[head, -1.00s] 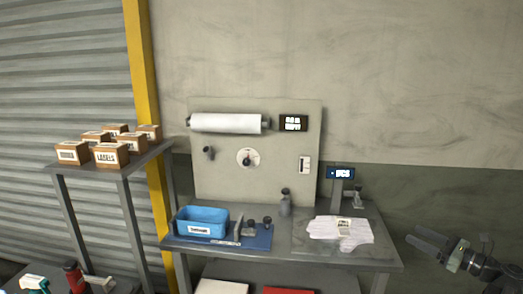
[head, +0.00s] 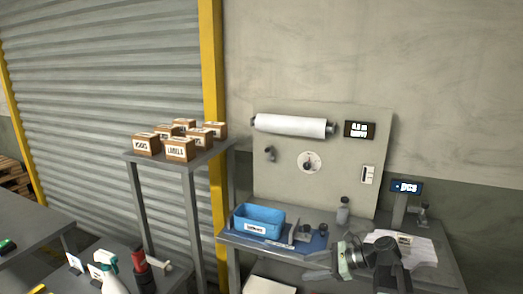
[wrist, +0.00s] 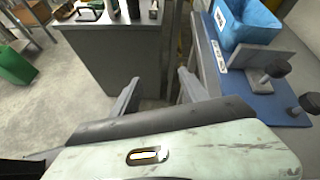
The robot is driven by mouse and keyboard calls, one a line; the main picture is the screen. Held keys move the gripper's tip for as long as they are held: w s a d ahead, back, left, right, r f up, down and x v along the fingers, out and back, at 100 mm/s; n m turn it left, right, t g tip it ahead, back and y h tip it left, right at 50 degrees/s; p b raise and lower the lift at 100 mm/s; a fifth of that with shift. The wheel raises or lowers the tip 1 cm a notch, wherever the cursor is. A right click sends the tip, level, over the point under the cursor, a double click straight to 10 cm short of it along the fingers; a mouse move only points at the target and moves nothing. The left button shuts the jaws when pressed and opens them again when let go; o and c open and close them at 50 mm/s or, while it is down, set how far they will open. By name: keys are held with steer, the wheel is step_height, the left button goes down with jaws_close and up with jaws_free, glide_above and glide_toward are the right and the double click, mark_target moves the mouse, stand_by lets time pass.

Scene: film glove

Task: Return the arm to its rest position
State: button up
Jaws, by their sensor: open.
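My gripper (head: 318,264) is in front of the workbench at the lower right of the head view, pointing left. In the wrist view its two fingers (wrist: 158,94) stand apart with nothing between them. They point toward a gap beside the bench, with floor and a grey table beyond. My dark arm hides part of the bench's front edge and part of the white gloves (head: 415,250) lying on the bench.
A blue bin (head: 259,219) sits on a blue mat on the bench; both show close by in the wrist view (wrist: 250,22). A stand with several label boxes (head: 178,149) is left of the bench. A table with bottles (head: 112,280) is lower left.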

steer(key=s+a+f+n+g+h, duration=0.4)
steer(key=s+a+f+n+h, duration=0.4)
steer(key=f+n, duration=0.25)
steer(key=s+d+f+n+h, duration=0.1)
steer(key=d+n+h, duration=0.2)
steer(key=d+n, duration=0.5)
steer(key=shift+n+h, duration=0.3)
steer(key=shift+n, duration=0.05)
